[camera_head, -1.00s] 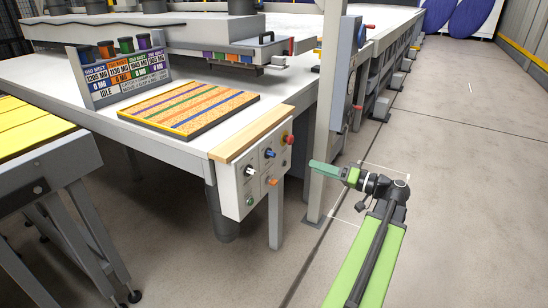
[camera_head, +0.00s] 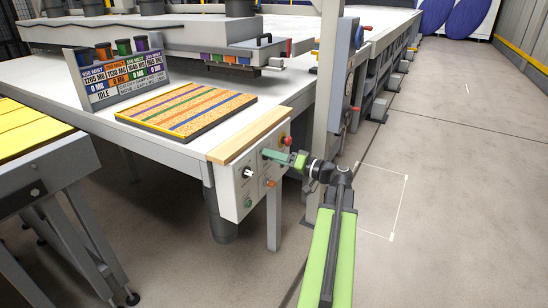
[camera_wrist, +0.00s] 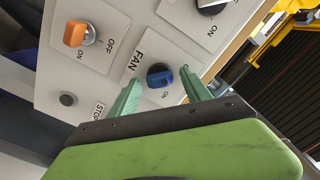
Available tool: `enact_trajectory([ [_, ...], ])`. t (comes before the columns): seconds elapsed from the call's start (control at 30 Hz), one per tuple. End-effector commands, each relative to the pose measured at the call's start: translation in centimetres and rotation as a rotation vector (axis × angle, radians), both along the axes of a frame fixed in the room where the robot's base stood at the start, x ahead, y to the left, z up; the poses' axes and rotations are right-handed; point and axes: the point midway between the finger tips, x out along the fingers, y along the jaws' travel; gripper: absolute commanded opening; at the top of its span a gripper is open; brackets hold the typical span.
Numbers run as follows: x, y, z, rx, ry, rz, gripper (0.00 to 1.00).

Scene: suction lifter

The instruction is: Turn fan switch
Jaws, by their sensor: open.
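The fan switch is a round blue knob (camera_wrist: 159,76) beside the word FAN on a pale control panel (camera_wrist: 115,25) in the wrist view. An ON label shows next to the knob. My gripper (camera_wrist: 160,80) is open, with one green finger on each side of the knob. I cannot tell whether the fingers touch it. In the head view my gripper (camera_head: 271,156) is at the upper right of the panel (camera_head: 231,193) and hides the blue knob.
An orange knob (camera_wrist: 80,33) with OFF and ON labels, a dark knob (camera_wrist: 211,5) and a grey button (camera_wrist: 68,99) share the panel. A red button (camera_head: 288,141) sits close to my gripper in the head view. A grey post (camera_head: 328,120) stands just behind.

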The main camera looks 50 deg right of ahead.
Motion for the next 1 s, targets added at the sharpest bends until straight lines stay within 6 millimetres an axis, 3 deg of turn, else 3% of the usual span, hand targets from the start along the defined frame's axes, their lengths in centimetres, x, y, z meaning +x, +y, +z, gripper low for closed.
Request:
enact_trajectory([
  [0.07,-0.01,0.0,0.0,0.0,0.0,0.0,0.56],
  [0.5,-0.01,0.03,-0.01,0.0,0.001,0.001,0.0],
  [1.0,0.03,0.04,-0.04,0.119,0.029,0.001,0.0],
])
